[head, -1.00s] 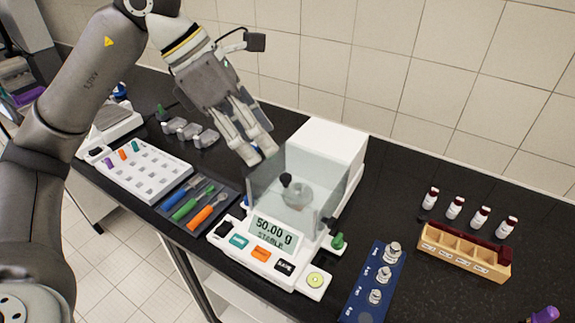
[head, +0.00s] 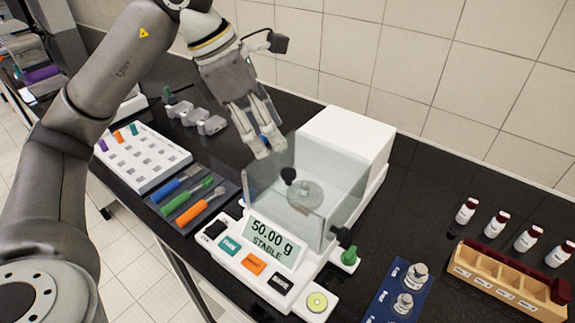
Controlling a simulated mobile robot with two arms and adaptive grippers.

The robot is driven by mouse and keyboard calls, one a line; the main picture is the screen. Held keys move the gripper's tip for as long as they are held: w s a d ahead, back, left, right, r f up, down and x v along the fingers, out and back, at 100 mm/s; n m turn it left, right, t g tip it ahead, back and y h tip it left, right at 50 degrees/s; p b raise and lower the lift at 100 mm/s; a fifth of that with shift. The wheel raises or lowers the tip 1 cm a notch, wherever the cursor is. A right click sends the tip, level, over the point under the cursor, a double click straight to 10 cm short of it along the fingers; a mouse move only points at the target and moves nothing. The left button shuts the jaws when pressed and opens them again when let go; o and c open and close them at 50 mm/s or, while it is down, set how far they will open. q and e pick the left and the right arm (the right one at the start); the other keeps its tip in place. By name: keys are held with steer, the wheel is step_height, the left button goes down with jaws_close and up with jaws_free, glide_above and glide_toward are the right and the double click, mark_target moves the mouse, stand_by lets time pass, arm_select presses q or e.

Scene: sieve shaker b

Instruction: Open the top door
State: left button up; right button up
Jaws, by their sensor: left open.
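The white balance (head: 262,262) stands on the black bench, and its display reads 50.00 g STABLE. Its clear glass chamber (head: 315,215) rises in front of a white rear housing (head: 345,140). A round pan (head: 305,194) shows inside through the glass. A black knob (head: 288,175) shows at the chamber's upper left part. The top door is clear glass; I cannot tell its edges or position for certain. My left gripper (head: 267,147) is open and empty, pointing down near the chamber's rear left top corner. Contact with the glass cannot be told. My right gripper is out of view.
Left of the balance lie a tool tray (head: 193,199) and a white rack (head: 143,160). A blue weight board (head: 400,293), a wooden box (head: 505,282) and several vials (head: 497,222) stand right. A tiled wall (head: 440,80) runs behind.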

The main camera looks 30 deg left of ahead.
mark_target(288, 172)
arm_select(q)
steer(key=p+x, duration=0.1)
steer(key=x, duration=0.8)
steer(key=shift+s, duration=0.15)
steer(key=shift+c, duration=0.4)
jaws_close()
